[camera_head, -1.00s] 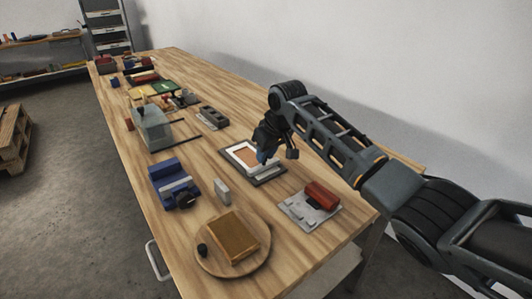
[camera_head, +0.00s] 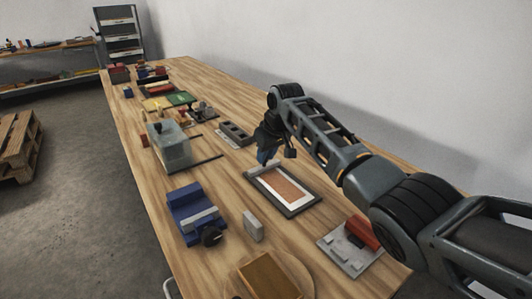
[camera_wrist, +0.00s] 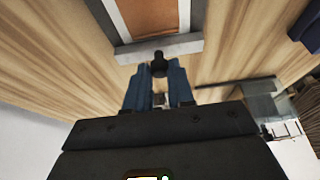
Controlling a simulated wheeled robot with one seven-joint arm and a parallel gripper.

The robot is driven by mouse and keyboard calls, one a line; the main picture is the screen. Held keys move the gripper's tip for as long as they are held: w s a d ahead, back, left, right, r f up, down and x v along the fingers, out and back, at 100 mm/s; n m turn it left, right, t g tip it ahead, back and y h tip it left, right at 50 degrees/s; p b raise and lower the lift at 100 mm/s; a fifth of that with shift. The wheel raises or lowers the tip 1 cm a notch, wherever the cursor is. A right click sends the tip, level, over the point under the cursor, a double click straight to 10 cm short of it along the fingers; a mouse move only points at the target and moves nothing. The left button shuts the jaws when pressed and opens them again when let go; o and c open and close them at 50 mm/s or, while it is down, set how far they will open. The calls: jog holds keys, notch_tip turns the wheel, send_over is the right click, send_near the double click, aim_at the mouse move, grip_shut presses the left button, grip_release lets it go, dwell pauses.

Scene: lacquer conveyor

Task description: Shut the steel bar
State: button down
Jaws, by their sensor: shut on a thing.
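A dark flat frame (camera_head: 310,203) with a white border and an orange-brown panel (camera_head: 284,186) lies on the workbench. The pale steel bar (camera_head: 262,167) lies across the frame's far end in the head view. It shows in the wrist view too (camera_wrist: 190,45), with a black knob (camera_wrist: 161,66) on its edge. My gripper (camera_head: 264,156) is at that far end. In the wrist view its blue fingers (camera_wrist: 159,76) are shut on the knob, which shows just past their tips.
A grey plate with a red block (camera_head: 348,253), a small grey block (camera_head: 252,226) and a blue device (camera_head: 185,200) stand nearby. A round board carries a brown block (camera_head: 272,275). A grey housing (camera_head: 175,152) with a rod is at left. A wall is behind.

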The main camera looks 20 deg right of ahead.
jog(key=shift+w+r, duration=0.2)
jog(key=c, duration=1)
grip_release()
jog(key=shift+f, duration=0.15)
jog(key=shift+v, duration=3.9)
jog(key=shift+s, duration=0.15)
